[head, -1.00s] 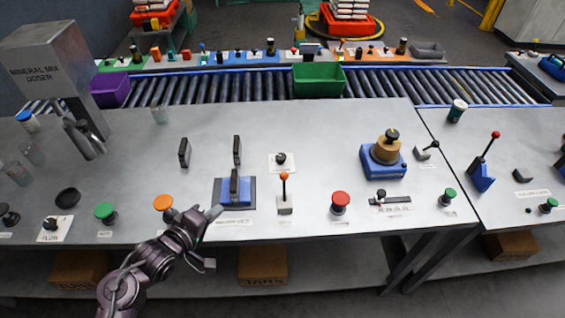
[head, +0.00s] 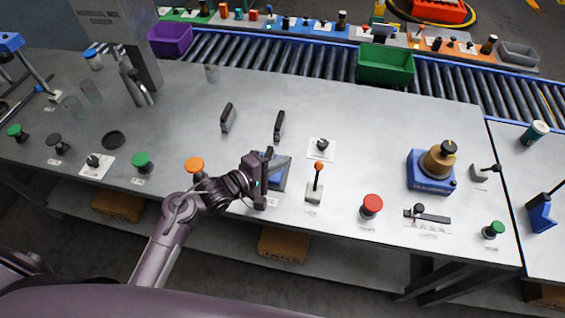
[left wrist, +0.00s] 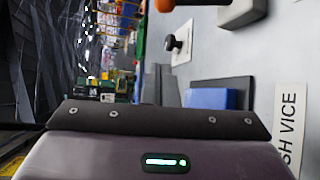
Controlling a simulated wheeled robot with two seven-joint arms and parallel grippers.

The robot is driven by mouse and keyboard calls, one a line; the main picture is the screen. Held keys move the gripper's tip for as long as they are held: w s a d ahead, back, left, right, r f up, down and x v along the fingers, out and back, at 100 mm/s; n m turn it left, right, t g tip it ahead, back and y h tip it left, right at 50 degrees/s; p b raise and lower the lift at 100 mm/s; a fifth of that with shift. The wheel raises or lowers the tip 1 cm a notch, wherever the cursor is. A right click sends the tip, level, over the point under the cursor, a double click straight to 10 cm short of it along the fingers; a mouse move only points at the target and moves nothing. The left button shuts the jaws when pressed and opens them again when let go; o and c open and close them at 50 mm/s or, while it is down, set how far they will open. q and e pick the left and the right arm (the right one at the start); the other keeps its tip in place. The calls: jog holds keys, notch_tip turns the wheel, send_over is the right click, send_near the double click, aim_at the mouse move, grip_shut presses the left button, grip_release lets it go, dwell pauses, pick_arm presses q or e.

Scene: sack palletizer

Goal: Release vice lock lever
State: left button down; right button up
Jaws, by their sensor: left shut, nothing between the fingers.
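The blue vice (head: 278,181) sits near the table's front edge, partly hidden behind my left gripper (head: 266,180). It also shows in the left wrist view as a blue block (left wrist: 210,98) on a dark base. Just right of it stands an upright lever with an orange ball top (head: 318,168) on a light grey base (head: 314,194). In the left wrist view its orange ball (left wrist: 165,5) shows at the top edge. My left gripper is shut and empty, at the vice's left side and apart from the lever. Whether it touches the vice is unclear. My right gripper is out of view.
A black knob (head: 322,145) on a white plate lies behind the lever. A red button (head: 371,205) stands to its right, an orange button (head: 195,167) left of my gripper. Two dark upright pieces (head: 227,117) stand behind the vice.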

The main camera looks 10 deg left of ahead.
aim_at(317, 176)
pick_arm(q)
jog(key=p+x, duration=0.1)
jog(key=x, duration=0.6)
jog(key=shift+r, duration=0.1)
jog(key=shift+s+d+r+p, duration=0.15)
jog(key=shift+s+d+p, duration=0.3)
jog(key=shift+s+p, duration=0.1)
jog(key=shift+s+d+r+p, duration=0.15)
jog(key=shift+s+d+p, duration=0.3)
jog(key=shift+p, duration=0.05)
jog(key=shift+s+d+r, duration=0.1)
jog(key=shift+s+d, duration=0.15)
jog(key=shift+s, duration=0.3)
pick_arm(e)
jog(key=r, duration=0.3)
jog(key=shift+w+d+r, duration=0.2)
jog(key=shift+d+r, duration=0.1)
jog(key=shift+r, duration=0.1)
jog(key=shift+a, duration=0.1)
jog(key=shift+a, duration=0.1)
pick_arm(q)
jog(key=shift+s+t, duration=0.1)
jog(key=shift+t, duration=0.2)
jog(key=shift+s+m+h+b, duration=0.1)
jog(key=shift+m+h+b, duration=0.2)
jog(key=shift+m+b, duration=0.2)
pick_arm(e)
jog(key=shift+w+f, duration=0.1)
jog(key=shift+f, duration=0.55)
